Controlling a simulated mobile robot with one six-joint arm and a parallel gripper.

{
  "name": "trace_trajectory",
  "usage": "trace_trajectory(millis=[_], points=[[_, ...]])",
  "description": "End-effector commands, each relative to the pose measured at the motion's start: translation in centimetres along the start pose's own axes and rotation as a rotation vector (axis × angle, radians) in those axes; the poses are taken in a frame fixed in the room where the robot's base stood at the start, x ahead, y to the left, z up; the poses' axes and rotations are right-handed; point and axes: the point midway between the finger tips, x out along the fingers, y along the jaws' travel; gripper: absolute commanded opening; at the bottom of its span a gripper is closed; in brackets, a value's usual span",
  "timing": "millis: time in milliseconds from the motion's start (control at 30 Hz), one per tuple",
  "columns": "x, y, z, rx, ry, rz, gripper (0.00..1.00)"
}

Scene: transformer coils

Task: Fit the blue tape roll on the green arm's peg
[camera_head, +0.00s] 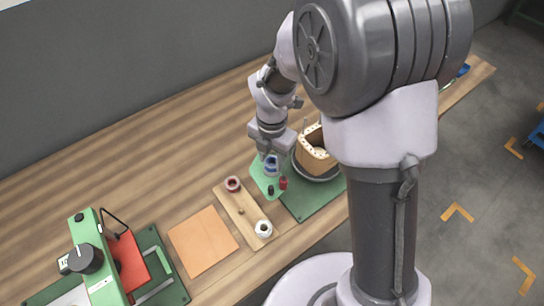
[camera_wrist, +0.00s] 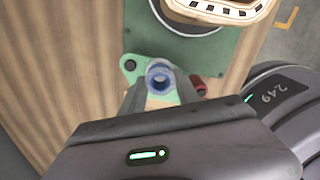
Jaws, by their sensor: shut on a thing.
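The blue tape roll (camera_wrist: 159,76) is between my gripper's fingers (camera_wrist: 161,90), which are shut on it. In the head view the blue roll (camera_head: 271,167) shows under my gripper (camera_head: 271,157), over the green arm (camera_head: 259,178). The green arm also shows in the wrist view (camera_wrist: 127,75), with a black knob (camera_wrist: 130,66) left of the roll and a red part (camera_wrist: 198,85) to the right. The peg is hidden by the roll and fingers, so I cannot tell whether the roll is around it or above it.
A wooden board (camera_head: 228,196) holds a dark red roll (camera_head: 232,183), a white roll (camera_head: 263,229) and a bare peg between them. A coil (camera_head: 312,158) stands close right of my gripper on a green mat (camera_head: 318,200). An orange sheet (camera_head: 203,241) lies front left.

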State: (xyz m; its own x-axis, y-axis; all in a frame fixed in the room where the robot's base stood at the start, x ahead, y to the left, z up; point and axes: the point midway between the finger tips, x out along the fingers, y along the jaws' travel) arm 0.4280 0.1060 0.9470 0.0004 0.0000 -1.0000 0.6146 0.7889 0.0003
Motion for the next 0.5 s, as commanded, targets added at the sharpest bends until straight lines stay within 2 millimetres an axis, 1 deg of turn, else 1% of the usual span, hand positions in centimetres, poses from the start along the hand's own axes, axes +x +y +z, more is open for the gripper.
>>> trace_trajectory(millis=[500], points=[[1.2,0.0,0.0,0.000,0.001,-0.001,0.00]])
